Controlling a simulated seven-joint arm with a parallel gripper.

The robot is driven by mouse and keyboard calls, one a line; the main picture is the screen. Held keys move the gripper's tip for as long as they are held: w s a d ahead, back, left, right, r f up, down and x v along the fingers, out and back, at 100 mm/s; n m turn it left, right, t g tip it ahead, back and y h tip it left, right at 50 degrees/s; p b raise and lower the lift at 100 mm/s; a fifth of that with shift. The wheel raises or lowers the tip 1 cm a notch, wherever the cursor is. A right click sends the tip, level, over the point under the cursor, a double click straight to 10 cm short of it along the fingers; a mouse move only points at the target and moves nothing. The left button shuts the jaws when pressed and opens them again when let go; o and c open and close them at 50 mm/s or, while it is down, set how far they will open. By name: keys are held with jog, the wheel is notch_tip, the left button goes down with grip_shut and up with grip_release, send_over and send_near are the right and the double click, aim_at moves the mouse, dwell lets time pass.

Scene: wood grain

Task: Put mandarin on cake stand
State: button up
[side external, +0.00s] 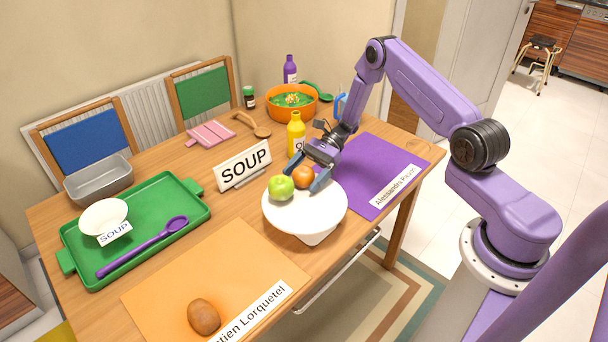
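The mandarin (303,176) is small, round and orange, and shows at the back of the white cake stand (312,218). A green apple (281,188) sits on the stand just left of it and overlaps it in the picture. My gripper (302,179) is low over the back edge of the stand. Its two blue-grey fingers are spread apart, one on each side of the mandarin, and look wider than the fruit. Whether a finger touches the fruit, and whether it rests fully on the plate, is hard to tell.
A SOUP sign (243,165) and a yellow bottle (296,134) stand close to my gripper. An orange pot (291,102) is behind. A green tray (137,230) lies left. A brown potato-like item (204,316) lies on the orange mat (215,270). The purple mat (375,165) is mostly clear.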

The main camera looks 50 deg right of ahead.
jog(key=shift+r, duration=0.1)
jog(key=shift+d+r, duration=0.2)
jog(key=shift+d, duration=0.05)
jog(key=v, duration=1.1)
jog(key=s+a+r+n+g+h, duration=0.6)
jog(key=s+a+r+n+h, duration=0.4)
jog(key=s+a+n, duration=0.5)
jog(key=s+r+n+t+h, duration=0.1)
jog(key=s+r+n+t, duration=0.2)
jog(key=s+n, duration=0.4)
jog(key=s+r+n+t+h, duration=0.2)
jog(key=s+r+n+t, duration=0.1)
jog(key=s+n, duration=0.5)
jog(key=s, duration=0.3)
jog(key=shift+a+n, duration=0.15)
jog(key=shift+n, duration=0.15)
